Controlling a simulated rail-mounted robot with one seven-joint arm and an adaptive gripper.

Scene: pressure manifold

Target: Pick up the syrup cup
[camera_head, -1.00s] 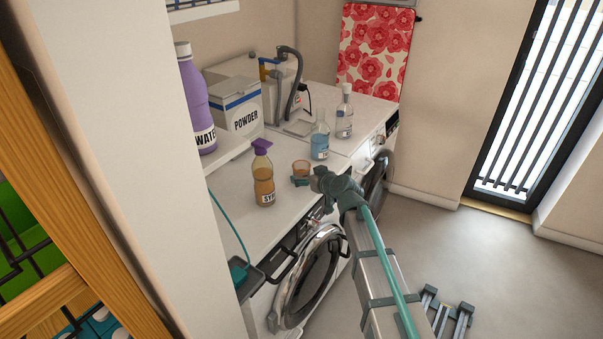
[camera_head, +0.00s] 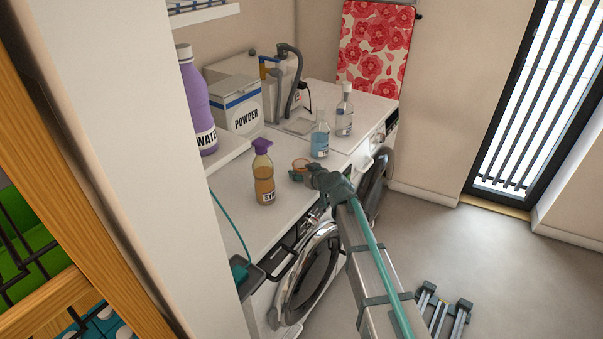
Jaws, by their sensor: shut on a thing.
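The syrup cup (camera_head: 300,164) is a small clear cup with an orange tint, at the tip of my gripper above the white worktop. My gripper (camera_head: 302,174) is shut on the cup, reaching in from the right. The fingers and wrist hide part of the cup. I cannot tell whether the cup's base touches the worktop. The syrup bottle (camera_head: 264,182), amber with a purple cap, stands upright to the left of the cup, apart from my gripper.
A blue-liquid flask (camera_head: 320,143) and a clear bottle (camera_head: 344,115) stand behind the cup. A powder box (camera_head: 238,104) and purple water bottle (camera_head: 197,103) are at the back left. Washing machines with round doors (camera_head: 308,275) are below. The worktop (camera_head: 240,215) is clear at the front left.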

